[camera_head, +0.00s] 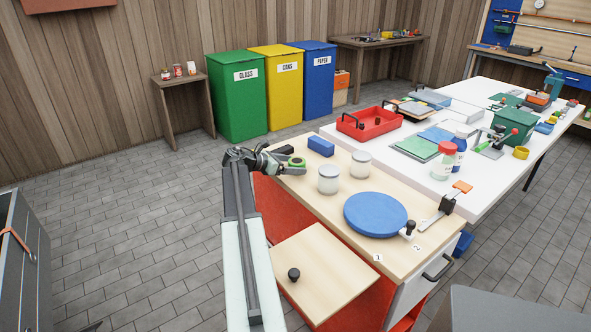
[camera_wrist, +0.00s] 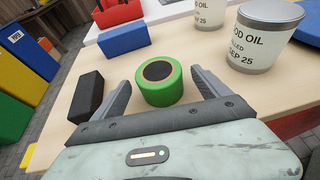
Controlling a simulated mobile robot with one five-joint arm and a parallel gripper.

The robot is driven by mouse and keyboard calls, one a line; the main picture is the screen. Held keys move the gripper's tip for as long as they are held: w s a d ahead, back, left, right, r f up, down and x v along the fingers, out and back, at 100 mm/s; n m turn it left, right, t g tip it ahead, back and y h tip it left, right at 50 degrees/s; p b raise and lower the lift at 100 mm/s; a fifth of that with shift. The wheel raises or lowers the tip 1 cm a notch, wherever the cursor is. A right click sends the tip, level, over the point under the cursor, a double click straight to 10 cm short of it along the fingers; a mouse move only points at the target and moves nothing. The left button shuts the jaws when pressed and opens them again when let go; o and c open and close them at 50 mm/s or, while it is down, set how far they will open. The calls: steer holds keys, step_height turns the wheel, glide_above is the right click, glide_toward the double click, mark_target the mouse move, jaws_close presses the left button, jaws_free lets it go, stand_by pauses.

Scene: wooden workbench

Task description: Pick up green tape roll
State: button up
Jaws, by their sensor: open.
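The green tape roll (camera_wrist: 161,92) lies flat on the wooden bench top, its dark round centre facing up in the wrist view. In the head view the green tape roll (camera_head: 297,163) is near the bench's far left corner. My gripper (camera_wrist: 162,78) is open, with one finger on the left of the roll and one on the right. A gap shows between the roll and the left finger; the right finger is closer, and I cannot tell if it touches. In the head view my gripper (camera_head: 287,158) is beside the roll, partly hiding it.
A black block (camera_wrist: 87,96) lies just left of my left finger. A blue block (camera_wrist: 124,39) is behind the roll. Two white tins stand to the right, one nearer (camera_head: 328,179) and one farther (camera_head: 361,164). A blue disc (camera_head: 375,214) lies farther right on the bench.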

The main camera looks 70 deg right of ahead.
mark_target(297, 161)
steer(key=shift+x, duration=1.25)
steer(key=shift+w, duration=0.1)
steer(key=c, duration=1.5)
steer(key=shift+r, duration=0.1)
step_height(297, 161, up, 10)
steer(key=p, duration=1)
